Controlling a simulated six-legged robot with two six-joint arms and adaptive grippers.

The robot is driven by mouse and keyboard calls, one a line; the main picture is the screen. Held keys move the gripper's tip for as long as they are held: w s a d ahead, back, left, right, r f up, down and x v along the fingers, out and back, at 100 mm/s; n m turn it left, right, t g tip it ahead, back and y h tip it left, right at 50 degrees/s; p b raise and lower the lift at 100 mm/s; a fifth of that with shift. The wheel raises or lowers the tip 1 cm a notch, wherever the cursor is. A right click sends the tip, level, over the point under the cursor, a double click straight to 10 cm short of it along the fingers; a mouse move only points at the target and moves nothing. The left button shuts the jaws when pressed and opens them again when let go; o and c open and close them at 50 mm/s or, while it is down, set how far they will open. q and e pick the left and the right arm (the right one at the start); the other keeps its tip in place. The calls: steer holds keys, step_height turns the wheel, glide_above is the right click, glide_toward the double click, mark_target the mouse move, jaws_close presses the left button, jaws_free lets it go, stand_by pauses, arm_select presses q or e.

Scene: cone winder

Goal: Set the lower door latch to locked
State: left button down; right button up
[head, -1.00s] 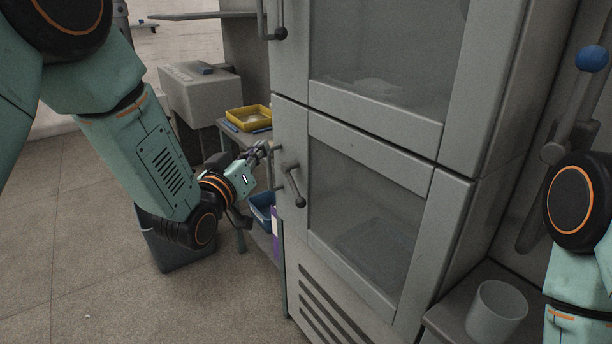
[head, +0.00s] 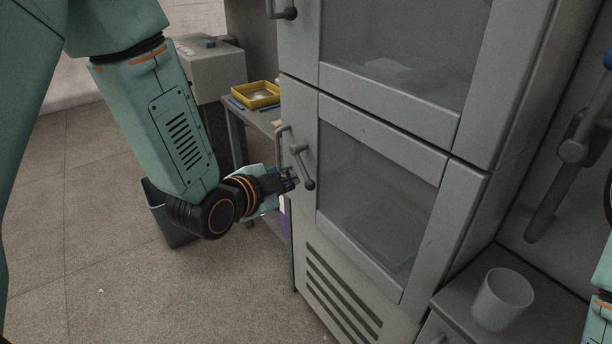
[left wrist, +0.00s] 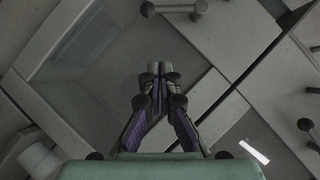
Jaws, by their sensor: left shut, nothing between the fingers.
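The lower door latch (head: 303,167) is a grey lever with a round knob at its lower end, on the left side of the lower cabinet door (head: 380,137). It slants down and slightly right. My left gripper (head: 293,179) is shut and empty, just left of the lever's lower part. I cannot tell whether it touches the lever. In the left wrist view its closed fingertips (left wrist: 158,70) point at the grey cabinet front. A dark knobbed bar (left wrist: 175,9) lies beyond them at the top edge; which latch it is is unclear. My right gripper is out of view.
A fixed looped handle (head: 279,138) stands beside the latch. The upper door's latch (head: 287,13) hangs above. Left of the cabinet are a shelf with a yellow tray (head: 256,103) and a dark bin (head: 160,215). A white cup (head: 502,300) stands at lower right.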

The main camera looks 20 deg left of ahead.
mark_target(303, 169)
arm_select(q)
steer(key=w+f+b, duration=0.3)
steer(key=w+f, duration=0.4)
steer(key=w, duration=0.4)
steer(key=shift+a+f, duration=0.15)
steer(key=shift+a, duration=0.05)
stand_by(0.4)
steer(key=shift+f, duration=0.1)
